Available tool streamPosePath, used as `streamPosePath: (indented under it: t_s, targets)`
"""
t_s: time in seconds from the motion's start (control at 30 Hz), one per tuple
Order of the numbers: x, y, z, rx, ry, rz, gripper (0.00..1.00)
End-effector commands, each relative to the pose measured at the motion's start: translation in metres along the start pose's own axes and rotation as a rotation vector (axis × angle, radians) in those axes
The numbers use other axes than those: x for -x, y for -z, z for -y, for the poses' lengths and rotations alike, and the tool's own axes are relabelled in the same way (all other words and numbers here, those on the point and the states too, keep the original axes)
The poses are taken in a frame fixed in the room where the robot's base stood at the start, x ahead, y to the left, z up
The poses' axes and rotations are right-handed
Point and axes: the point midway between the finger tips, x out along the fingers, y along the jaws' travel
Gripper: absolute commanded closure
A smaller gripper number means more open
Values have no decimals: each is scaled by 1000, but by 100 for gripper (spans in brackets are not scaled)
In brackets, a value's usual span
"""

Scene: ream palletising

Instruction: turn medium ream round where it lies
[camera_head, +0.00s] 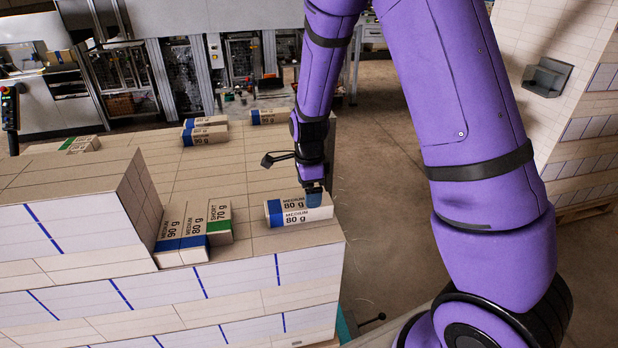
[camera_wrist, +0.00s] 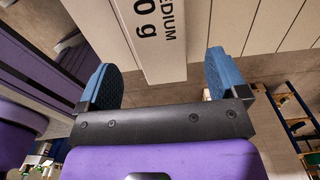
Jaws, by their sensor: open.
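A white medium ream (camera_head: 290,213) marked "MEDIUM 80 g", with a blue end band, lies near the right edge of the pallet load's top layer. My gripper (camera_head: 314,188) is right above its right end, pointing down, and hides part of that end. In the wrist view my gripper's two blue pads (camera_wrist: 160,76) stand wide apart and open. The lettered side of the ream (camera_wrist: 155,35) shows between and beyond them. I cannot tell whether the pads reach down beside it, and I see no grip on it.
The load's top (camera_head: 235,180) is mostly flat and bare around the ream. Left of it, medium 90 g, medium 80 g and short 70 g reams (camera_head: 195,232) lie against a raised block (camera_head: 80,200). More reams (camera_head: 205,130) lie farther back. Another stack (camera_head: 580,130) stands right, across open floor.

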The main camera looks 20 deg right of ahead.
Motion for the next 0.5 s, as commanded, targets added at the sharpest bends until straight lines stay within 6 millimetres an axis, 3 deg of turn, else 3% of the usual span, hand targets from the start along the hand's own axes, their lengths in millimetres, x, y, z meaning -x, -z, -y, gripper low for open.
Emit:
streamPosePath:
  t_s: [0.23, 0.5]
  targets:
    - [-41, 1, -1, 1, -3, -1, 8]
    - [-64, 0, 0, 2, 0, 0, 8]
